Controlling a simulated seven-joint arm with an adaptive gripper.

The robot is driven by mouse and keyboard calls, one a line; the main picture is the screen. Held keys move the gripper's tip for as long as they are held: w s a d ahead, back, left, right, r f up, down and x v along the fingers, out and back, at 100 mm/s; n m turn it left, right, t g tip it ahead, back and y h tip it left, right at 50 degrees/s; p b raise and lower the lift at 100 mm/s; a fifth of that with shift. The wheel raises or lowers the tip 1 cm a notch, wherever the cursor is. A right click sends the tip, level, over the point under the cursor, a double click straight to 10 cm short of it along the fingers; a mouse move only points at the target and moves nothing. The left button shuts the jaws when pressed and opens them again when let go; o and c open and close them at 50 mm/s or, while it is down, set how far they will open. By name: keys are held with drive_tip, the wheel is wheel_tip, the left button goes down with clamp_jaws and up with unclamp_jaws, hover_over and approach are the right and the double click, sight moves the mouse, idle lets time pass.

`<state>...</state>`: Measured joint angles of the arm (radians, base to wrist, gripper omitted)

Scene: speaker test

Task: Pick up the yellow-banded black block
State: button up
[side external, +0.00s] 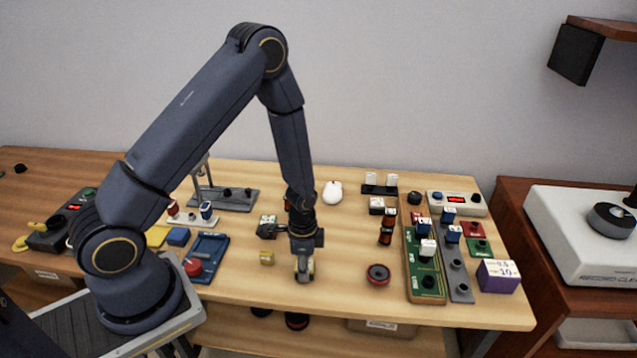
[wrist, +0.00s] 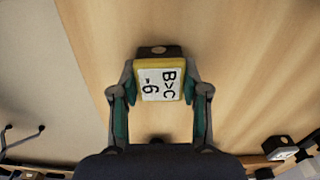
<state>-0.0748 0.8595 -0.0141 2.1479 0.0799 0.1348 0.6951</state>
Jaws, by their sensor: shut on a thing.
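The yellow-banded black block (wrist: 158,62) shows in the wrist view with a yellow edge, a dark end and a white label reading "B>C -6". My gripper (wrist: 160,92) is shut on it, with one finger on each side of the block. In the side external view my gripper (side external: 303,270) points down near the front middle of the table. The held block is mostly hidden by the fingers there, and I cannot tell whether it touches the table.
A dark red-topped ring (side external: 378,274) lies to the right. A green board (side external: 426,285), a grey strip (side external: 459,275) and a purple cube (side external: 498,277) stand farther right. The front edge is close.

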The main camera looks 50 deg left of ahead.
drive_tip(key=shift+c, duration=0.8)
